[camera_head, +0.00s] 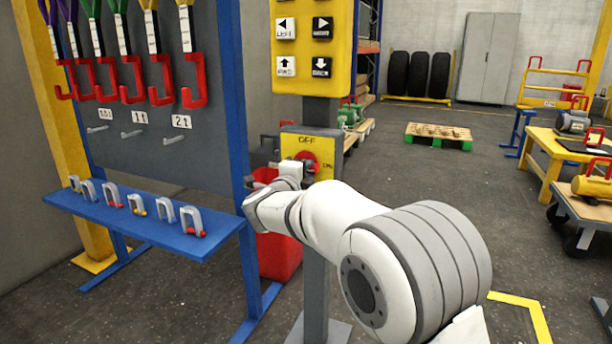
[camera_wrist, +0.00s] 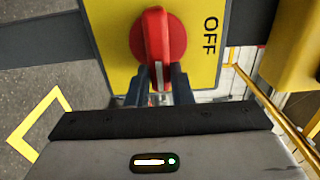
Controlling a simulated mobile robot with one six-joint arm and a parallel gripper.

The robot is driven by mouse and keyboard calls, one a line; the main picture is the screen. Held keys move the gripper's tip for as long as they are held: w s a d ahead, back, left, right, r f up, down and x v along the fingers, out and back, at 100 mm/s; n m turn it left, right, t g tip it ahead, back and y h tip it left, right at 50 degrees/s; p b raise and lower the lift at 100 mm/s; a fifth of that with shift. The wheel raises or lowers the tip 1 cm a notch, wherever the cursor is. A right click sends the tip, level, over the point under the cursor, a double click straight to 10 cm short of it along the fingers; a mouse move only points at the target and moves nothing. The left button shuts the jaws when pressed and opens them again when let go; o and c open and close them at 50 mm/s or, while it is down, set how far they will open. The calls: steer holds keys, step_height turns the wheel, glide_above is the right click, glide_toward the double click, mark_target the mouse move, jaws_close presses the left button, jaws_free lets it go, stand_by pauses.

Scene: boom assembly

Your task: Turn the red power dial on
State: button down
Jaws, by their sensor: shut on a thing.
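The red power dial (camera_wrist: 152,35) sits on a yellow panel (camera_wrist: 205,70), with OFF printed to its right in the wrist view. Its raised grip bar runs up and down in that view, not toward OFF, and its white mark is at the lower end. My gripper (camera_wrist: 160,78) is shut on the bar, one dark finger on each side. In the head view the dial (camera_head: 310,157) shows partly behind my gripper (camera_head: 303,168), with OFF above it and ON at its right. The ON label is hidden in the wrist view.
A yellow arrow-button panel (camera_head: 311,75) hangs above the dial box. A blue rack (camera_head: 140,215) with shackles and hanging red hooks stands at left. A red bin (camera_head: 280,258) stands behind the grey post (camera_head: 316,290). Open floor and yellow tables lie at right.

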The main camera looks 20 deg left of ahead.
steer(key=shift+f, duration=0.15)
steer(key=c, duration=1.3)
jaws_free()
steer(key=s, duration=0.2)
steer(key=s+p, duration=0.1)
steer(key=s, duration=0.2)
steer(key=s+p, duration=0.1)
steer(key=s, duration=0.2)
steer(key=shift+a, duration=0.35)
steer(key=shift+w, duration=0.1)
